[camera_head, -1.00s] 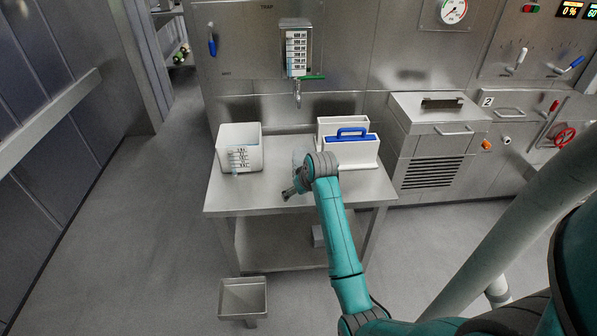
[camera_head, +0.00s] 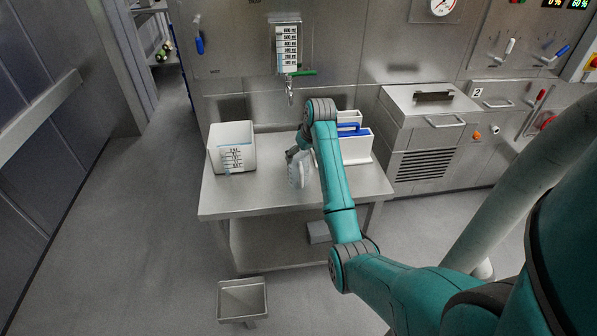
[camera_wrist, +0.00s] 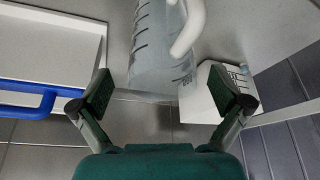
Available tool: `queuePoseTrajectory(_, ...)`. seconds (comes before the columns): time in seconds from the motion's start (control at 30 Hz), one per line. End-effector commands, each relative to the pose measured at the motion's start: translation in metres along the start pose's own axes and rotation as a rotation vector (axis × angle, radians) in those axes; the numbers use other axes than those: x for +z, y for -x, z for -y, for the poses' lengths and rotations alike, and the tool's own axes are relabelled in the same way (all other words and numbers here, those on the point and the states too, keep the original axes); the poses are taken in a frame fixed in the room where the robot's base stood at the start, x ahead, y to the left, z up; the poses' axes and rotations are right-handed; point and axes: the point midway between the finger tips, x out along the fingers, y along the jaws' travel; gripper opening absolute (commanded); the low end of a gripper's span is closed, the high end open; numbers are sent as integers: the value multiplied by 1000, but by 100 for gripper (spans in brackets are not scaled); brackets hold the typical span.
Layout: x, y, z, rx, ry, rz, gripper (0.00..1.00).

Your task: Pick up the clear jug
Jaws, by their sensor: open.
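The clear jug (camera_head: 297,174) stands on the steel table, partly hidden by my arm. In the wrist view the jug (camera_wrist: 150,62) shows dark scale marks and a white handle (camera_wrist: 188,32). My gripper (camera_wrist: 165,93) is open, with one finger on each side of the picture and the jug ahead between them. The fingers appear apart from the jug. In the head view my gripper (camera_head: 292,154) is small and dark beside the jug's upper part, its fingertips hard to make out.
A white tub (camera_head: 228,136) with scale marks stands left on the table (camera_head: 265,200). A white caddy (camera_head: 357,152) with a blue handle stands to the right, partly behind my arm. A tap (camera_head: 290,92) hangs above the back. A steel bin (camera_head: 242,300) stands on the floor in front.

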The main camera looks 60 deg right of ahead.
Motion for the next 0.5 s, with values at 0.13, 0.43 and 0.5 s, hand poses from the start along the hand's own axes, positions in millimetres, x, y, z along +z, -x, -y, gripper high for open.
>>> queuePoseTrajectory(0.13,-1,-12,1,0,0,1,100)
queuePoseTrajectory(0.43,-4,-49,2,0,1,0,100)
queuePoseTrajectory(0.5,-4,-52,2,0,1,0,100)
